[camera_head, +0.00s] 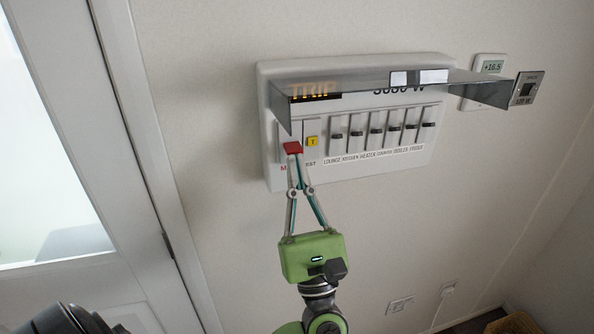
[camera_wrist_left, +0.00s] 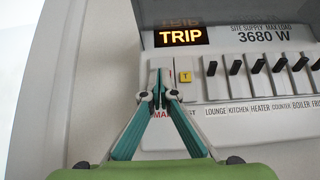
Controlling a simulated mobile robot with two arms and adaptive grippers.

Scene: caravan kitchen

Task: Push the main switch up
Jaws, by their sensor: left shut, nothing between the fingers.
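The main switch (camera_head: 292,147) is a red lever at the left end of a white breaker panel (camera_head: 262,115) on the wall. In the left wrist view the fingers hide most of it. My left gripper (camera_head: 298,160) is shut and empty, with its tips just below the red lever in the head view. I cannot tell whether they touch it. In the left wrist view the gripper (camera_wrist_left: 159,72) points up at the switch. The display (camera_wrist_left: 181,37) reads TRIP in amber. My right gripper is not in view.
A clear cover (camera_head: 365,83) juts out above the switches. A yellow T button (camera_head: 312,141) sits right of the main switch, then several black breaker switches (camera_head: 376,134). A door (camera_head: 75,165) stands left.

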